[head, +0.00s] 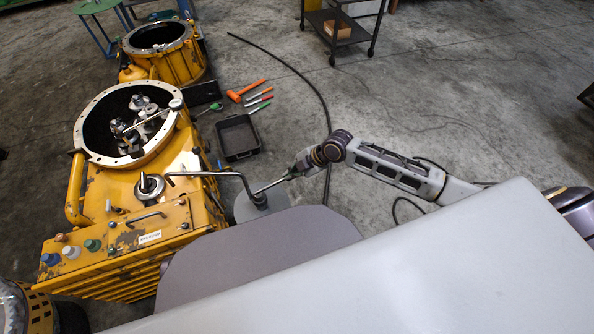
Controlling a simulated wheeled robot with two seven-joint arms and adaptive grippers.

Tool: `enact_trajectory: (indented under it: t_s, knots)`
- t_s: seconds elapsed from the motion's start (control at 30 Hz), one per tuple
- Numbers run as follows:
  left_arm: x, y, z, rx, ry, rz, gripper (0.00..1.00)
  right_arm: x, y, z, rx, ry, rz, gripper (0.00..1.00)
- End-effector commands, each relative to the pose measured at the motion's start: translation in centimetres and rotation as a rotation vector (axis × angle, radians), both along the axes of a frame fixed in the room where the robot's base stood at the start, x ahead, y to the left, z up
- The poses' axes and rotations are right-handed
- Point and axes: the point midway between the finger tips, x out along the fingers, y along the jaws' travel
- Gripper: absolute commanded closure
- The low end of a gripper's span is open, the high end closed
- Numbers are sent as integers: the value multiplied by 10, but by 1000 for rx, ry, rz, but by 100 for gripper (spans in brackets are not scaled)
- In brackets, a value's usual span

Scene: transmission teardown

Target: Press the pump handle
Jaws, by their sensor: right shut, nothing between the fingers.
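The pump (150,186) sits on top of the yellow transmission housing at the left. Its grey bent pump handle (205,174) reaches right from the pump, then angles down toward a grey round plate (247,208). My right gripper (287,177) comes in from the right, close to the handle's outer end. It is shut and empty. A light rod shows between the gripper and the handle's lower end; I cannot tell whether the gripper touches the handle. My left gripper is not in view.
The housing's open round flange (88,104) shows inner parts. A second yellow housing (183,66) stands behind. A black tray (238,137), an orange hammer (246,91) and a black hose (300,75) lie on the floor. A cart (343,29) stands at the back.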

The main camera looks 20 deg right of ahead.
Motion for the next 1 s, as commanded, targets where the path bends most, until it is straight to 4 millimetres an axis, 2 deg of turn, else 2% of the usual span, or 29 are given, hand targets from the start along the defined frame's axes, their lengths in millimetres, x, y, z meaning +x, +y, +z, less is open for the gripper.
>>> enact_trajectory:
  t_s: [0.17,0.43,0.63,1.0]
  knots:
    - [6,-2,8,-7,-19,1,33,6,9,-16,1,0,0,100]
    - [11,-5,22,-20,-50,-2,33,19,0,-40,0,1,-1,100]
    - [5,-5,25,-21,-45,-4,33,23,-2,-46,-1,0,0,100]
    - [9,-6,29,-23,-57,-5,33,23,-2,-46,0,-1,1,100]
